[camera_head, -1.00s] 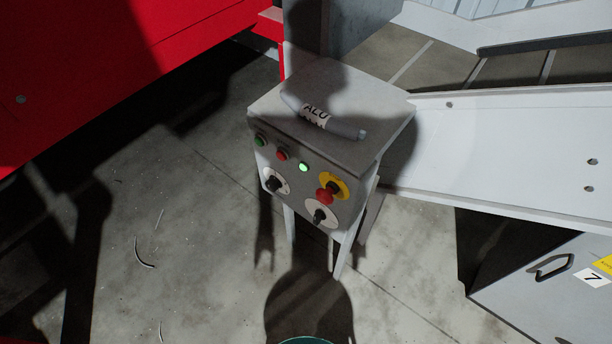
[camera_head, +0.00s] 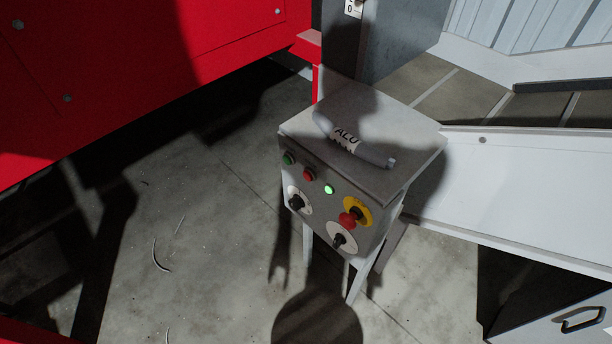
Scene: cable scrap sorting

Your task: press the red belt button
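The control box (camera_head: 332,196) stands on legs near the middle of the head view, with its sloped front panel facing me. A small red button (camera_head: 309,174) sits in the panel's top row, between a green button (camera_head: 289,158) and a lit green lamp (camera_head: 328,189). A larger red mushroom knob (camera_head: 347,219) sits by a yellow disc (camera_head: 358,209) lower right. Two black rotary switches, a left one (camera_head: 297,202) and a right one (camera_head: 340,241), sit on white discs. Neither gripper is in view.
A grey cylinder labelled ALU (camera_head: 352,142) lies on the box top. A conveyor (camera_head: 540,185) with pale side walls runs off to the right. A large red machine (camera_head: 130,70) fills the upper left. Concrete floor (camera_head: 215,250) in front is open, with a few thin scraps.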

